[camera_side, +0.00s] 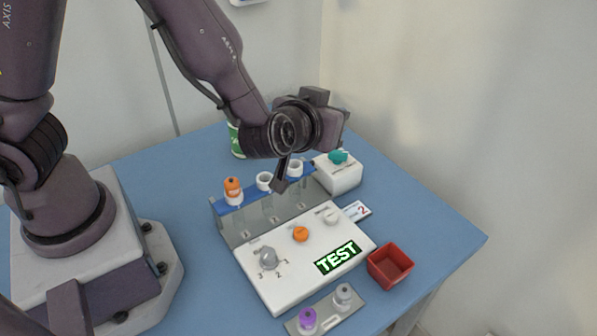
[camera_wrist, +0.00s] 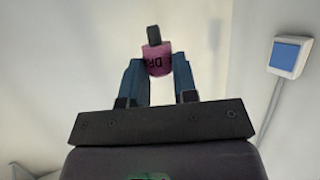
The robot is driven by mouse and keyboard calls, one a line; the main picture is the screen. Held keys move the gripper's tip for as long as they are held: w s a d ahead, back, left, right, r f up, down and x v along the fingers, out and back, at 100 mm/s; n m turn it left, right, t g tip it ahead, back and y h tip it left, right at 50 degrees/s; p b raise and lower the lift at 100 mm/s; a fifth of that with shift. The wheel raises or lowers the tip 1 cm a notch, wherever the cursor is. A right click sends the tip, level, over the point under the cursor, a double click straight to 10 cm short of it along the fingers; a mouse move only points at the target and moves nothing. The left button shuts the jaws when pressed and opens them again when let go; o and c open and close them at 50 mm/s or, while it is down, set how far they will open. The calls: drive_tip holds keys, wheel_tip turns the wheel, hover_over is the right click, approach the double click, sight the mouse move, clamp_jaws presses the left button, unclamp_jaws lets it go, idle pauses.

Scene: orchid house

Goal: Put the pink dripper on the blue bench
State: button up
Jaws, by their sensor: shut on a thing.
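My gripper (camera_wrist: 158,70) is shut on the pink dripper (camera_wrist: 157,62), which shows between its two fingers in the wrist view. The dripper has dark lettering and a dark tip pointing up in that picture. Pale walls lie behind it there. In the side view the end of my arm is over the back of the blue bench (camera_side: 430,225), above the rack. I cannot make out the dripper in the side view; the arm's end hides it.
A white device (camera_side: 290,265) with knobs, a TEST display and a rack holding an orange-capped bottle (camera_side: 233,190) stands mid-bench. A red bin (camera_side: 390,266), a white box (camera_side: 338,178) and a grey tray with purple (camera_side: 307,319) and grey bottles are near. The bench's right side is clear.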

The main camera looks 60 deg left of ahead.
drive_tip(key=w+m+h, duration=0.1)
drive_tip(key=w+m+t+h, duration=0.1)
drive_tip(key=shift+d+r+h, duration=0.1)
drive_tip(key=shift+d+h, duration=0.1)
drive_tip(key=shift+h, duration=0.2)
drive_tip(key=w+a+m+h, duration=0.2)
drive_tip(key=a+m+h, duration=0.1)
drive_tip(key=a, duration=0.5)
drive_tip(key=shift+t, duration=0.3)
drive_tip(key=s+d, duration=0.1)
drive_tip(key=d, duration=0.1)
drive_tip(key=s+d, duration=0.1)
drive_tip(key=d, duration=0.1)
drive_tip(key=s+d, duration=0.1)
drive_tip(key=d, duration=0.2)
drive_tip(key=shift+s+d+r, duration=0.1)
drive_tip(key=shift+s+r, duration=0.1)
drive_tip(key=shift+s, duration=0.1)
drive_tip(key=s+a+f+n+g+y, duration=0.1)
drive_tip(key=s+a+n+g+y, duration=0.3)
drive_tip(key=s+n+g+y, duration=0.3)
drive_tip(key=s+n+y, duration=0.2)
drive_tip(key=n+y, duration=0.3)
drive_tip(key=shift+s+a+f+g, duration=0.25)
drive_tip(key=shift+a+f+g, duration=0.05)
drive_tip(key=shift+a, duration=0.05)
